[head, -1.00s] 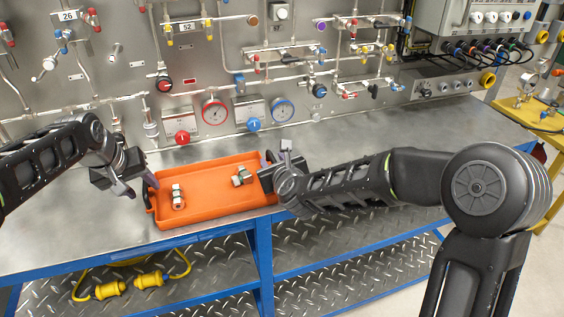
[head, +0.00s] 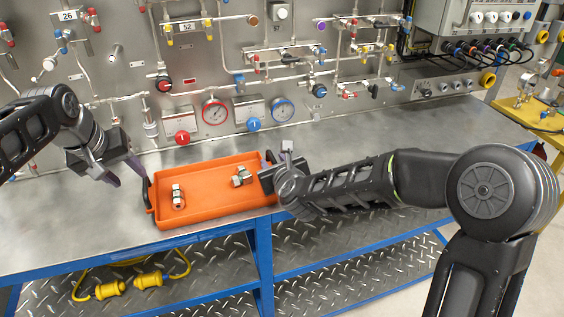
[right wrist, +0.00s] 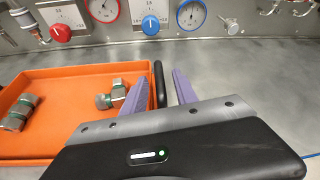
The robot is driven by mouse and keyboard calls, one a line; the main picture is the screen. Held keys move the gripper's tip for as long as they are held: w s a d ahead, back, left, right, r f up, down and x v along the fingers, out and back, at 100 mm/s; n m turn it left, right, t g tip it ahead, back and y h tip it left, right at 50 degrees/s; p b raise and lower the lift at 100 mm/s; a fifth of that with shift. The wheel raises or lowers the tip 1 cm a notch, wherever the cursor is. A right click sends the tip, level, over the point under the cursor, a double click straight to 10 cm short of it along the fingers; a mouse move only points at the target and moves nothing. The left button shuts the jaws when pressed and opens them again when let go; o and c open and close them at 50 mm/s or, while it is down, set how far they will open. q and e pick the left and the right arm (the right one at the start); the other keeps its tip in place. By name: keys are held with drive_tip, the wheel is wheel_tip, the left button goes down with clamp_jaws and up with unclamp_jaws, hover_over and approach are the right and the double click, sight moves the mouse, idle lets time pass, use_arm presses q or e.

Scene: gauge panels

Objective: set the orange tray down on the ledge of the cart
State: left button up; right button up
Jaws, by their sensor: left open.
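The orange tray (head: 215,208) rests flat on the grey metal ledge (head: 95,215) of the blue-framed cart, near its front edge. Its black left handle (head: 148,194) is clear. My left gripper (head: 126,173) is open and empty, just left of and above that handle. My right gripper (head: 270,162) is at the tray's right end. In the right wrist view its purple fingers (right wrist: 160,92) stand apart, one on each side of the black right handle (right wrist: 159,77), with a gap showing.
Metal fittings (head: 178,196) (head: 242,176) lie in the tray. A panel of gauges (head: 214,111), valves and pipes rises behind the ledge. The ledge is bare to the left and far right. A yellow cable (head: 150,280) lies on the lower shelf.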

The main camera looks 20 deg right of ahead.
drive_tip(key=v, duration=1.1)
drive_tip(key=shift+s, duration=0.1)
